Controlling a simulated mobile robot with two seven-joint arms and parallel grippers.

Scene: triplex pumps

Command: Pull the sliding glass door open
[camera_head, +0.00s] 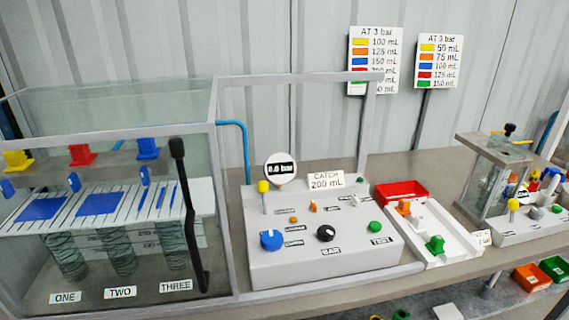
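The glass-walled case (112,127) stands at the left, with a grey frame. A long black vertical handle (190,220) is at the right end of its front pane, near the grey corner post. The pane (130,268) is clear and looks to cover the case's front; its edges are hard to make out. Behind it are three coiled columns above labels ONE, TWO and THREE, blue patches on a striped plate, and yellow, red and blue fittings. An empty grey frame (370,130) extends right from the case. Neither of my grippers is in view.
A grey control box (325,262) with knobs and a round gauge (280,169) stands right of the case. Beyond it are a white tray (455,242) with a red bin (401,191) and a smaller glass case (495,175).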

